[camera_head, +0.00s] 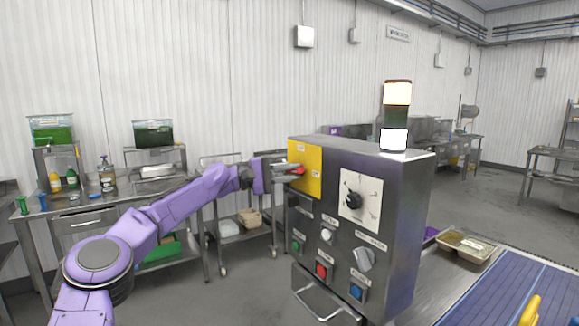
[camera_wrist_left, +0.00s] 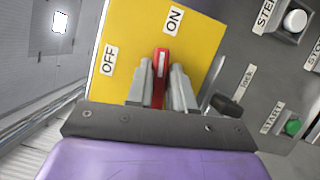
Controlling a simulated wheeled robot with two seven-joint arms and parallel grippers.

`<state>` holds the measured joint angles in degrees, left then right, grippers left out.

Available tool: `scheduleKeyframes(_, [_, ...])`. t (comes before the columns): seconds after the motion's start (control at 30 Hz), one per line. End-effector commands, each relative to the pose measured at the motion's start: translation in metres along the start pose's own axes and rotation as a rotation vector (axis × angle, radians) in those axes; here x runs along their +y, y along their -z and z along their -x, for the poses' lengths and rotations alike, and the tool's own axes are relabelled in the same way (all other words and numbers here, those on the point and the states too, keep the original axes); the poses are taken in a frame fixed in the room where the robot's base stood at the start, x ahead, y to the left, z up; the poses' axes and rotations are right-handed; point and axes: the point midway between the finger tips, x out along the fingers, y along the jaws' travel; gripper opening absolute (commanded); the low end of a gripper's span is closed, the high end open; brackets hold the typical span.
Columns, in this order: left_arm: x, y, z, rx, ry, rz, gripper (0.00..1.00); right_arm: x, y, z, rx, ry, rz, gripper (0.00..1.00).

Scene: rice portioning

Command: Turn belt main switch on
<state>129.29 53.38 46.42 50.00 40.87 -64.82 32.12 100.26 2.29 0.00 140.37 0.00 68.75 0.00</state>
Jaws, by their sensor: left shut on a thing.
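The belt control box (camera_head: 335,225) is a grey metal cabinet with a yellow plate (camera_head: 310,170) at its upper left. The main switch is a red handle (camera_wrist_left: 160,62) on this yellow plate, also visible in the wrist view (camera_wrist_left: 205,50). My left gripper (camera_wrist_left: 157,90) has its two metal fingers on either side of the red handle, shut on it. The ON label (camera_wrist_left: 174,20) is above the handle and the OFF label (camera_wrist_left: 108,60) is to its left. My left gripper (camera_head: 284,171) reaches the plate from the left in the head view.
The box carries a black dial (camera_head: 353,200), a green button (camera_head: 296,246), a red button (camera_head: 321,270) and a blue button (camera_head: 356,291). A lit signal tower (camera_head: 397,95) stands on top. A blue belt (camera_head: 510,285) and a food tray (camera_head: 465,245) are at right.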

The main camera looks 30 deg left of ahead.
Motion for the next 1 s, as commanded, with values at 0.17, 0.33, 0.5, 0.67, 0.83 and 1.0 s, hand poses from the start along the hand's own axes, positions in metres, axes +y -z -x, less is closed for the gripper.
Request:
scheduleKeyframes(0.17, [0.0041,-0.0002,0.0002,0.002,0.032,-0.087,0.00,0.0007,0.0034,0.0083,0.000,0.000,0.000,0.43])
scheduleKeyframes(0.33, [0.0032,-0.0001,0.0004,0.002,0.053,-0.140,0.00,0.0010,0.0047,0.0112,0.000,0.000,0.000,0.43])
scheduleKeyframes(0.5, [0.0026,-0.0001,0.0004,0.002,0.063,-0.164,0.00,0.0011,0.0051,0.0123,0.000,0.000,0.000,0.43])
scheduleKeyframes(0.67, [0.0022,-0.0001,0.0004,0.002,0.065,-0.171,0.00,0.0011,0.0052,0.0124,0.000,0.000,0.000,0.43])
scheduleKeyframes(0.83, [0.0022,-0.0001,0.0004,0.002,0.065,-0.170,0.00,0.0011,0.0051,0.0123,0.000,0.000,0.000,0.43])
scheduleKeyframes(1.0, [0.0021,0.0004,0.0009,0.002,0.066,-0.170,0.43,0.0011,0.0051,0.0123,0.000,0.000,0.000,0.43])
